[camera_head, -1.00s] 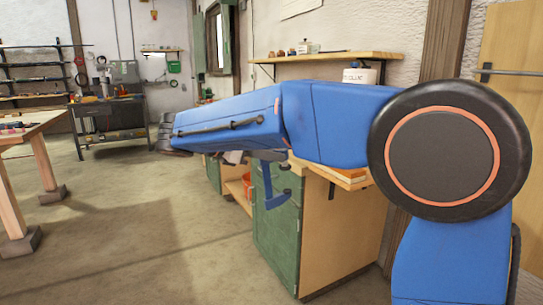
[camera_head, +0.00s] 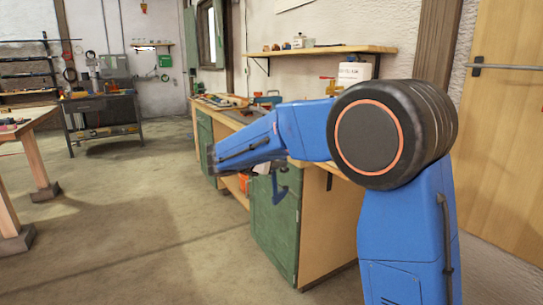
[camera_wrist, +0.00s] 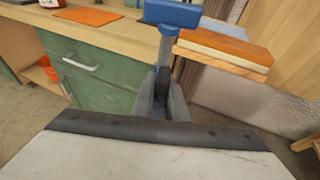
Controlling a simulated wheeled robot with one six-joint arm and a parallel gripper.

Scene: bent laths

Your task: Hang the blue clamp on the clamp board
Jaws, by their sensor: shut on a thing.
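The blue clamp (camera_head: 281,187) hangs in front of the green bench front in the head view. In the wrist view the clamp's blue head (camera_wrist: 172,13) and grey bar (camera_wrist: 166,45) stand out beyond my gripper (camera_wrist: 162,98). My gripper is shut on the clamp, its two grey fingers close around it. In the head view the gripper is mostly hidden behind my blue forearm. I cannot make out the clamp board for certain in either view.
A workbench with green fronts (camera_head: 276,230) stands close behind the clamp, its top strewn with tools. An orange mat (camera_wrist: 88,16) lies on it. A wall shelf (camera_head: 325,50) is above. A wooden table (camera_head: 30,125) is at left. The floor between is clear.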

